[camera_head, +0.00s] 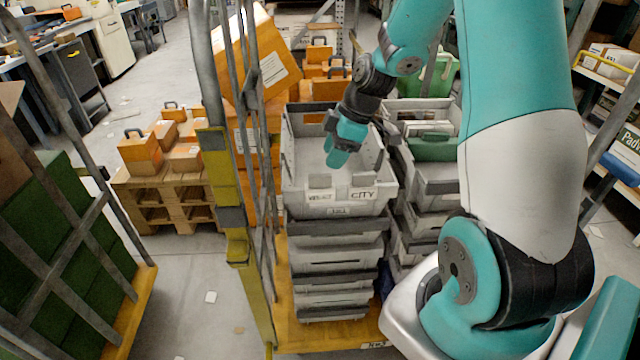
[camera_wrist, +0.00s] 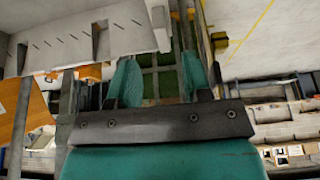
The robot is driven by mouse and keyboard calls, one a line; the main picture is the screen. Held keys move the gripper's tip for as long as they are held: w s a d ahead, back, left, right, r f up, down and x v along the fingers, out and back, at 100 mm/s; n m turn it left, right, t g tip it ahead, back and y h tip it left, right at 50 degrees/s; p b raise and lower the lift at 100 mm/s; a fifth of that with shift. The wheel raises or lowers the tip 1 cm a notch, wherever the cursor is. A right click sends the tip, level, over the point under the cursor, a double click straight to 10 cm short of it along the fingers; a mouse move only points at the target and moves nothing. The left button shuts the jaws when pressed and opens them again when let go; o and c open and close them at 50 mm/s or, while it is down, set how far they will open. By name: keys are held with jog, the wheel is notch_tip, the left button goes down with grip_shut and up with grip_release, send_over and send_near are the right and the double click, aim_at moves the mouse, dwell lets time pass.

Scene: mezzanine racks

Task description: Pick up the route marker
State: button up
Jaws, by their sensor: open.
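The top grey tote (camera_head: 292,165) of a stack has white labels on its front, one reading CITY (camera_head: 362,195). Two small pale upright tabs, a left one (camera_head: 320,181) and a right one (camera_head: 361,179), stand at its front rim. I cannot tell for certain which piece is the route marker. My gripper (camera_head: 340,155) points down over the tote's opening, behind the tabs and apart from them. In the wrist view its two teal fingers (camera_wrist: 160,82) are spread with nothing between them. A grey tab-like piece (camera_wrist: 101,40) shows beyond the left finger.
A barred trolley frame with a yellow post (camera_head: 222,190) stands close left of the stack. Another grey tote stack (camera_head: 430,180) is at the right, with a green case (camera_head: 432,146) on top. Orange cases stand on a wooden pallet (camera_head: 165,205) at left. Floor between is mostly clear.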

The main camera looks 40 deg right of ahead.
aim_at(321, 175)
jog(key=shift+a+p+x, duration=0.1)
jog(key=shift+p+x, duration=0.4)
jog(key=shift+x, duration=1.3)
jog(key=shift+a+p+x, duration=0.15)
jog(key=shift+p+x, duration=0.3)
jog(key=shift+x, duration=1.35)
jog(key=shift+r, duration=0.1)
jog(key=c, duration=0.8)
